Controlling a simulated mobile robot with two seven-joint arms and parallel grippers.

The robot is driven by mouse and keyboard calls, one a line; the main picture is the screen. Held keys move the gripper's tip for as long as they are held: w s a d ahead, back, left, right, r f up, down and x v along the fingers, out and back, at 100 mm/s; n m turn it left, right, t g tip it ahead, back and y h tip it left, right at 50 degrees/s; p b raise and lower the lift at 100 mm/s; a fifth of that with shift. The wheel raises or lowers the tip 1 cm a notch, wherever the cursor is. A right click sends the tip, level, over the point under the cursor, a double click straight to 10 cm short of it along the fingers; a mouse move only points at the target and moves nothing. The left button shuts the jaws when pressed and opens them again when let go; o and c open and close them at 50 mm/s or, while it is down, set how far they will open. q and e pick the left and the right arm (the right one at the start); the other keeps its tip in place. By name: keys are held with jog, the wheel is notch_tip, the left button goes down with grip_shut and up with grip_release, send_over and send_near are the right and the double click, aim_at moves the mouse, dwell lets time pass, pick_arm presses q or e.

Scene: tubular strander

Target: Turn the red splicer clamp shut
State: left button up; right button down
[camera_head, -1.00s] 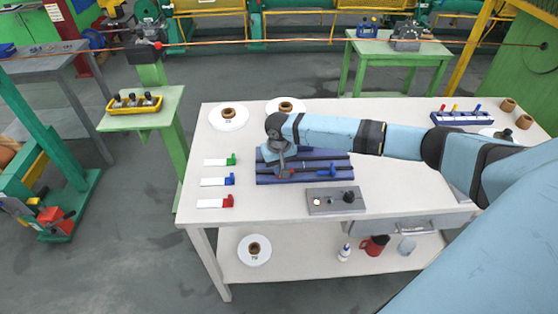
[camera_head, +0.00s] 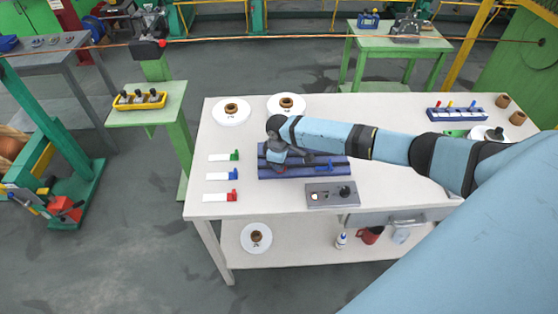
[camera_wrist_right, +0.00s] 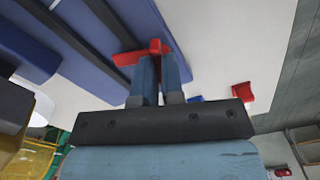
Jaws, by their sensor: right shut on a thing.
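The blue splicer (camera_head: 340,173) lies on the white bench, with dark grooves along its length. My right gripper (camera_head: 279,173) is over its left end. In the right wrist view the two fingers (camera_wrist_right: 159,62) are closed together on the red splicer clamp (camera_wrist_right: 154,47), whose red arms stick out to either side of the fingertips. In the head view the gripper hides most of this clamp. A blue clamp (camera_head: 326,165) stands at the right part of the splicer. My left gripper is not in view.
A grey control box (camera_head: 332,195) with a knob is in front. Two spools on white discs (camera_head: 231,111) sit behind. A blue rack (camera_head: 457,114) is at the back right.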

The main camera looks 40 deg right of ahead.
jog(key=n, duration=0.3)
jog(key=shift+n+p, duration=0.3)
jog(key=shift+a, duration=0.1)
jog(key=shift+n, duration=0.3)
jog(key=c, duration=1.2)
grip_release()
jog(key=shift+c, duration=0.2)
jog(key=shift+r, duration=0.1)
